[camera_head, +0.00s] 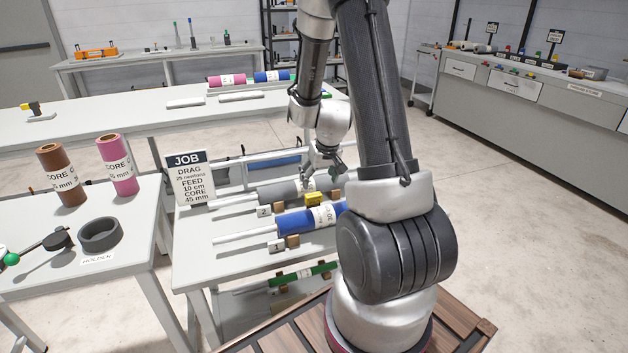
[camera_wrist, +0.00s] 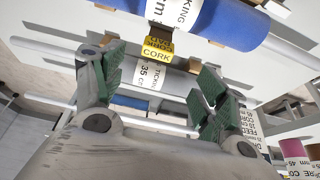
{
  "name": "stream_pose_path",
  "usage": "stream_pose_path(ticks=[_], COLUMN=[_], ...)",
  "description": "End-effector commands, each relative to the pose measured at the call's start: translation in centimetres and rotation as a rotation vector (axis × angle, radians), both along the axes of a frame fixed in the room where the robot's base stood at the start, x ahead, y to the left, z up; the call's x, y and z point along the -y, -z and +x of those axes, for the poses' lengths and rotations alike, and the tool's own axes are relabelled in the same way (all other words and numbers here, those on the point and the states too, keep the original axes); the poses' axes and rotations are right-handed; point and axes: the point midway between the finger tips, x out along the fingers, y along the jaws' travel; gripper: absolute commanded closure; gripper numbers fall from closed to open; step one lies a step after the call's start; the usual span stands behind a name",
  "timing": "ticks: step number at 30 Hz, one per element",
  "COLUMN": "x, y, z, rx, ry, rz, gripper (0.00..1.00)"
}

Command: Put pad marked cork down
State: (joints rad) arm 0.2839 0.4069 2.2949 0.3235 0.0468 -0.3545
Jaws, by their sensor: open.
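The pad marked cork is a small yellow block (camera_head: 314,198) with a dark part, between the grey roll (camera_head: 282,192) and the blue roll (camera_head: 300,221) on the table. In the wrist view its yellow CORK label (camera_wrist: 157,55) shows ahead of my fingers, by the blue roll's edge; what it rests on is unclear. My gripper (camera_head: 325,165) hangs over the grey roll, just beyond the pad. In the wrist view my gripper (camera_wrist: 154,88) has its green-padded fingers wide apart, with nothing held between them. The pad appears clear of both fingers.
A JOB sign (camera_head: 190,178) stands at the table's left edge. Brown (camera_head: 62,174) and pink (camera_head: 118,164) rolls stand on the left table beside a black ring (camera_head: 100,234). A green roll (camera_head: 303,275) lies on a lower level. The floor at right is clear.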

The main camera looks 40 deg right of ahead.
Motion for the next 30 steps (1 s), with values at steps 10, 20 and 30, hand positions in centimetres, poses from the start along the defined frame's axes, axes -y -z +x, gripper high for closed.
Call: stream_pose_path(ticks=[10,20,30], x=[-7.4,-12.1,-12.3], y=[-14.2,-23.6,-24.8], z=[-5.1,-18.4,-23.7], rx=[0.026,-0.003,-0.022], ry=[-0.138,-0.239,-0.246], rz=[0.051,0.027,0.003], gripper=[0.27,0.27,0.27])
